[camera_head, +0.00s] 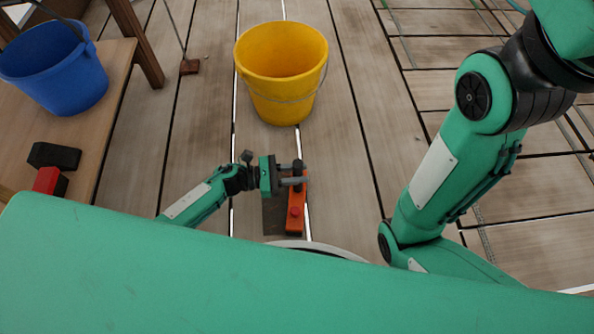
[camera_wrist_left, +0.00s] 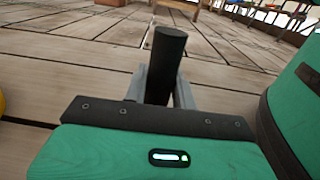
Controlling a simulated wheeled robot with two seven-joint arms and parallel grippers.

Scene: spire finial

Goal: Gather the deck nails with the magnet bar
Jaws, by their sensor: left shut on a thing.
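The magnet bar (camera_head: 296,216) is an orange-red bar with a red knob and a dark upright handle. It is low over the deck in front of my base in the head view. My left gripper (camera_head: 297,174) is shut on its dark handle, which stands between the fingers in the left wrist view (camera_wrist_left: 166,65). A dark flat patch (camera_head: 274,214) lies beside the bar on its left. I cannot tell whether the bar touches the deck. No nails can be made out. The right arm (camera_head: 440,170) shows at the right, but its gripper is out of view.
A yellow bucket (camera_head: 281,75) stands on the plank deck beyond the bar. A wooden bench (camera_head: 112,85) at the left carries a blue bucket (camera_head: 55,70) and a black and red block (camera_head: 51,180).

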